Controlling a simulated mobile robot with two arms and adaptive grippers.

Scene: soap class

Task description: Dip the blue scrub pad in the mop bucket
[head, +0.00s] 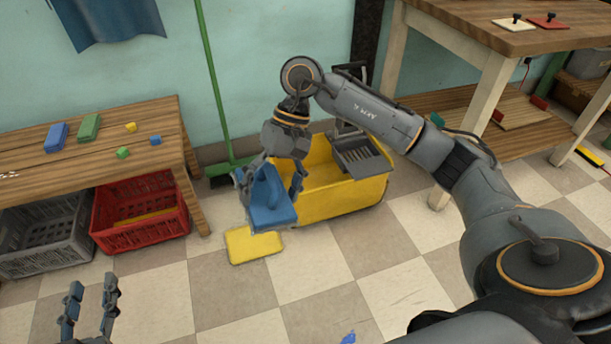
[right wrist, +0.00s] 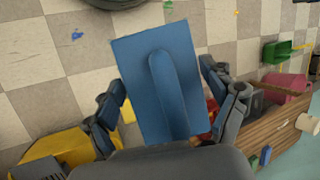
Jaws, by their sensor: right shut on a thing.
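The blue scrub pad (head: 270,206) is a flat blue slab with a raised handle. My right gripper (head: 272,178) is shut on it and holds it in the air, in front of the left end of the mop bucket in the head view. The pad also fills the middle of the right wrist view (right wrist: 158,85), between the two fingers. The yellow mop bucket (head: 345,200) stands on the floor with a grey wringer at its right; part of its left side is hidden behind my gripper. It shows at the lower left of the right wrist view (right wrist: 68,146). My left gripper (head: 92,290) is open and empty at the lower left.
A yellow flat piece (head: 250,246) lies on the floor below the pad. A wooden table (head: 100,165) holds small blocks at left, with a red crate (head: 138,229) and grey crate beneath. A green broom leans on the wall. A wooden shelf stands at right.

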